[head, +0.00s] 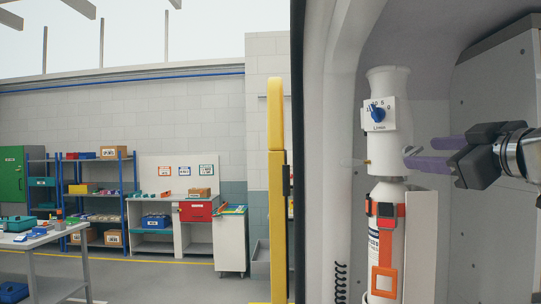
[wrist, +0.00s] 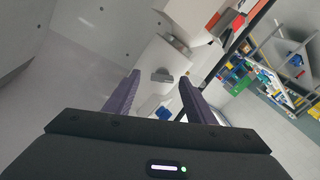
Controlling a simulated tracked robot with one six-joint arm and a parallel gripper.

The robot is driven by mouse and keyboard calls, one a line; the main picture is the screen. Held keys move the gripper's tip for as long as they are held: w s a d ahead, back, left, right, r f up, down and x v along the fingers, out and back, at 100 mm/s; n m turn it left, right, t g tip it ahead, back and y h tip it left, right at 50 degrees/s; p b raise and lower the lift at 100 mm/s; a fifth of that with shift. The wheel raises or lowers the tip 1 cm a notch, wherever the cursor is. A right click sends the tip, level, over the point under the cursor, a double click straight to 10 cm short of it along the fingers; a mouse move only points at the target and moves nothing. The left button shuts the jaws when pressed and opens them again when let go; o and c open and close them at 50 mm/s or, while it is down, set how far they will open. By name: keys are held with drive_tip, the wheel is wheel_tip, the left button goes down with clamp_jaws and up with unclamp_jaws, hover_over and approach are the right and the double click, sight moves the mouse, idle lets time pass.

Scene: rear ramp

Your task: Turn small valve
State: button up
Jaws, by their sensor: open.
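A white cylinder (head: 385,232) with an orange strap and buckle stands upright in an open compartment. On top is a white regulator body (head: 383,150) with a blue knob (head: 377,113) on a dial plate marked l/min. My gripper (head: 408,151) is open, coming from the right, its purple fingers level with the lower regulator body and below the blue knob. In the wrist view a small grey lever-like part (wrist: 162,76) shows ahead between the two fingers (wrist: 157,88), on the white body. A blue patch lies lower between them, partly hidden. I cannot tell whether the fingers touch anything.
The compartment's grey wall (head: 495,110) is close on the right. A yellow post (head: 276,190) stands at the compartment's left edge. Beyond are blue shelves (head: 98,190), a workbench and a green cabinet (head: 14,175), all well away.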

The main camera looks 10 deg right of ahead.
drive_tip(key=shift+w, duration=1)
drive_tip(key=shift+a, duration=0.1)
drive_tip(key=shift+c, duration=0.3)
